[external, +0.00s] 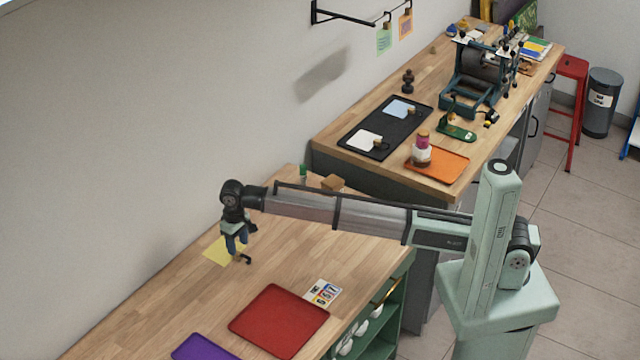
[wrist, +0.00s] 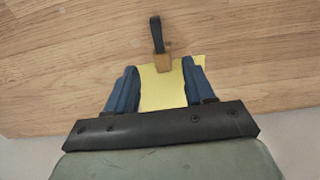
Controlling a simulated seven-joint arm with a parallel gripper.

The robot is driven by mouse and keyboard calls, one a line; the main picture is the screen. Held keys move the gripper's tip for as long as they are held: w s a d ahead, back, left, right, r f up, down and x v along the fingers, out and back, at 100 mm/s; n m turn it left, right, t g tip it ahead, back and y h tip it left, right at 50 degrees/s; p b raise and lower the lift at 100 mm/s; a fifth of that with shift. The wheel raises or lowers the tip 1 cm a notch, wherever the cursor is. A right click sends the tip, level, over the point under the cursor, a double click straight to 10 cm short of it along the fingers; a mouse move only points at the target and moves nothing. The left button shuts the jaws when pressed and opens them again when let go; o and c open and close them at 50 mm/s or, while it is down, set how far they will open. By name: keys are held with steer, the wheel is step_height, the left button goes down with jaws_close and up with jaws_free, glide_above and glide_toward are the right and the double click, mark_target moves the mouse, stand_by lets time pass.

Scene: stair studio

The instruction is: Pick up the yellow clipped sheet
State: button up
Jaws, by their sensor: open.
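The yellow clipped sheet (external: 216,252) lies on the wooden bench near the wall in the external view. In the wrist view the yellow sheet (wrist: 162,90) shows between my fingers, with a tan clip and a dark loop (wrist: 157,36) at its far edge. My gripper (external: 236,248) points down over the sheet, and part of the sheet is hidden behind it. In the wrist view my gripper (wrist: 159,76) is open, with one blue finger on each side of the sheet. I cannot tell how high the fingertips are above the bench.
A red tray (external: 279,320), a purple tray (external: 203,348) and a printed card (external: 322,293) lie on the same bench. A wooden block (external: 333,183) and a green-capped item (external: 303,173) stand at its far end. The wall is close behind the sheet.

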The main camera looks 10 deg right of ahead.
mark_target(238, 253)
step_height(238, 253, down, 4)
steer(key=shift+s+a+r, duration=0.1)
steer(key=shift+s+r, duration=0.05)
steer(key=shift+r, duration=0.1)
jaws_close()
stand_by(0.4)
